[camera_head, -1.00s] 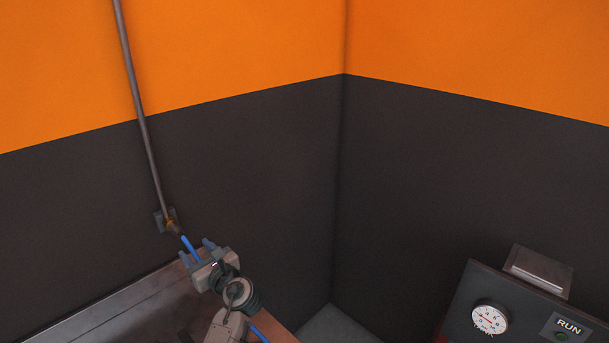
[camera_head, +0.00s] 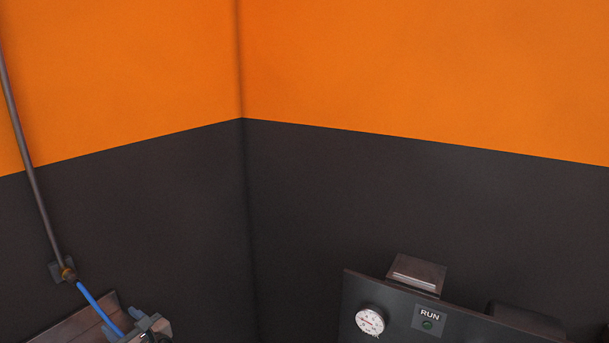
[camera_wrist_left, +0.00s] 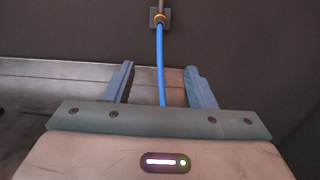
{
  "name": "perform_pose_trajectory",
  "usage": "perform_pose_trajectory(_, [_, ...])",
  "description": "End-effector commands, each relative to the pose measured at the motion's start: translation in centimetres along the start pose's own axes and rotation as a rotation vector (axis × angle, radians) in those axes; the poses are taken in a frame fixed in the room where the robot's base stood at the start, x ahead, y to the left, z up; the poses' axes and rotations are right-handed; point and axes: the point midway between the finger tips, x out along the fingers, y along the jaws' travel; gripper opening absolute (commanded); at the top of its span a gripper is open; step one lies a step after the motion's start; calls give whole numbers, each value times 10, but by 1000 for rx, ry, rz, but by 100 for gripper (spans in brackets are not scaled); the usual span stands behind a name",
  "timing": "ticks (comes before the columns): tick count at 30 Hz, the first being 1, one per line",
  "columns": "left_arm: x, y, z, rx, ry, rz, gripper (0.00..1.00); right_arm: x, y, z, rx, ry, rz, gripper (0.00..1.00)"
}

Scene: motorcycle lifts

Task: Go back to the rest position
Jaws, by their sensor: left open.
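My left gripper (camera_head: 122,318) is at the lower left of the head view, cut off by the bottom edge. It also shows in the left wrist view (camera_wrist_left: 158,68), where its two blue-grey fingers are apart with nothing gripped. A blue hose (camera_wrist_left: 161,62) runs from a brass fitting (camera_wrist_left: 159,17) on the wall down the gap that shows between the fingers, touching neither finger as far as I can see. My right gripper is in neither view.
A grey pipe (camera_head: 38,200) comes down the wall to the fitting. A metal-topped bench (camera_head: 70,330) stands at the lower left. A dark panel (camera_head: 395,318) with a gauge (camera_head: 370,321) and a RUN label (camera_head: 430,314) stands at the lower right. Orange and dark walls meet behind.

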Motion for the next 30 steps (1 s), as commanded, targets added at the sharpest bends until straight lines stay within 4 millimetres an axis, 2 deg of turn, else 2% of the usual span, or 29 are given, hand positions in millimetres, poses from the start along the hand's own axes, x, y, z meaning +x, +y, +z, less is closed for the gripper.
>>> perform_pose_trajectory(2, [-4, 6, -8, -54, 30, -3, 50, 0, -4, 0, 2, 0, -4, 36])
perform_pose_trajectory(11, [-22, 30, -41, -313, 168, 0, 50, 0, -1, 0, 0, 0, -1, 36])
perform_pose_trajectory(17, [-47, 54, -74, -574, 320, 37, 50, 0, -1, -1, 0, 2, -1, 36])
perform_pose_trajectory(20, [-66, 71, -93, -744, 424, 81, 50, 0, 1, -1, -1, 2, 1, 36])
perform_pose_trajectory(23, [-95, 93, -116, -962, 562, 168, 50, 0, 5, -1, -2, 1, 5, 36])
perform_pose_trajectory(27, [-148, 127, -143, -1285, 773, 379, 50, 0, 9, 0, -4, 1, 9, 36])
perform_pose_trajectory(30, [-182, 145, -153, -1445, 878, 538, 50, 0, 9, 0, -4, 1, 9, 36])
